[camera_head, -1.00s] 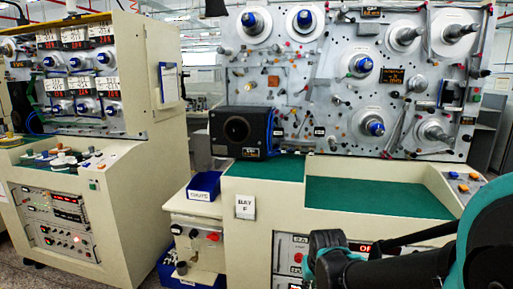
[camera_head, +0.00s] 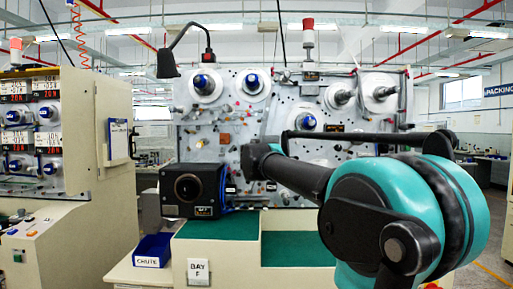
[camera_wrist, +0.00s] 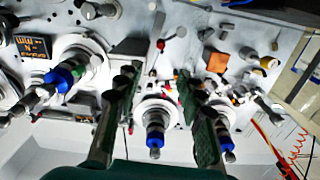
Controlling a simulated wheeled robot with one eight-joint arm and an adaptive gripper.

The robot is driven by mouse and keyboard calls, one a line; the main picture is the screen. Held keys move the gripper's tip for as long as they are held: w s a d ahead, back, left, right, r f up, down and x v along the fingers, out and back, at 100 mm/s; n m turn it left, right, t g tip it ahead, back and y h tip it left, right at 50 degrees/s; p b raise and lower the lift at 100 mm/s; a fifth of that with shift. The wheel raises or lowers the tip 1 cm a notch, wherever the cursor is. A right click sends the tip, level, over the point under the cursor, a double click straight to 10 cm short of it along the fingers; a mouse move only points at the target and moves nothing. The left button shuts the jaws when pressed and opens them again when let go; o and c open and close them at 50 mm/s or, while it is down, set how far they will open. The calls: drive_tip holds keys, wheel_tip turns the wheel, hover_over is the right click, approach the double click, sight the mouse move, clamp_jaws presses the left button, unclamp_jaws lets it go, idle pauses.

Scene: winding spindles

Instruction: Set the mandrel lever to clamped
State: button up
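The machine panel (camera_head: 230,125) carries several spindles with blue collars. In the wrist view, a spindle (camera_wrist: 155,125) with a blue collar shows between my two fingers, and others stand to the left (camera_wrist: 65,78) and right (camera_wrist: 224,138). A small red-tipped lever (camera_wrist: 160,45) shows beyond the fingertips. I cannot tell which part is the mandrel lever or how it is set. My gripper (camera_wrist: 157,78) is open, its green and black fingers apart with nothing held between them. In the head view, my arm hides the lower right of the panel.
A black box with a round lens (camera_head: 192,190) stands on the green ledge (camera_head: 222,227). A blue CHUTE bin (camera_head: 153,250) is to its left. A second machine (camera_head: 60,190) stands at far left. An orange block (camera_wrist: 217,62) and a red coiled cable (camera_wrist: 295,150) show in the wrist view.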

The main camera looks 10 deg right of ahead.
drive_tip(key=x, duration=1.7)
drive_tip(key=shift+w, duration=0.3)
drive_tip(key=shift+a, duration=0.1)
clamp_jaws()
